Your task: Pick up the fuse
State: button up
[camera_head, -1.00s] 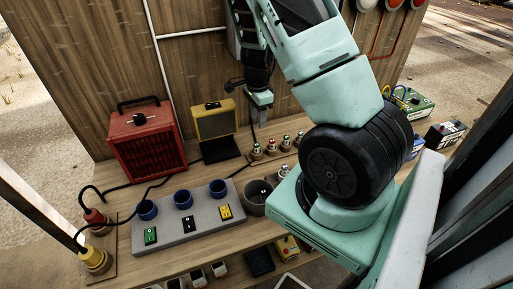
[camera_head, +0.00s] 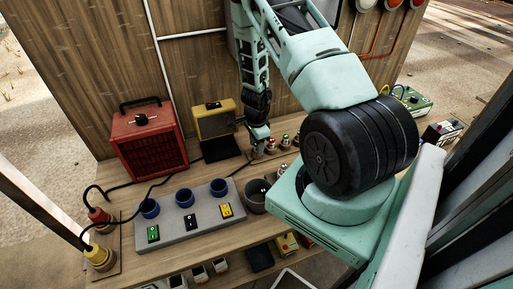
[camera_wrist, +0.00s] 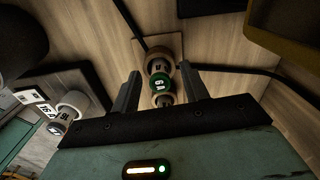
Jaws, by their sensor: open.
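A fuse with a green band and a number label (camera_wrist: 160,84) stands between my gripper's two fingers (camera_wrist: 161,92) in the wrist view. Gaps show on both sides of it, and the fingers are open. In the head view my gripper (camera_head: 258,146) points down at the left end of a row of fuses at the back of the bench, hiding the fuse there. The wrist view also shows a pale numbered fuse (camera_wrist: 73,106) left of my gripper.
A grey panel (camera_head: 190,233) with three blue sockets and a grey cup (camera_head: 257,199) stand in front. A red heater (camera_head: 149,143) and a yellow lamp (camera_head: 214,122) stand to the left. Black cables cross the wood behind the fuse.

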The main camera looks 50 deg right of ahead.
jog(key=shift+f, duration=0.15)
grip_shut()
notch_tip(320, 180, up, 9)
jog(key=shift+r+b, duration=0.2)
jog(key=shift+b, duration=0.4)
jog(key=shift+r, duration=0.35)
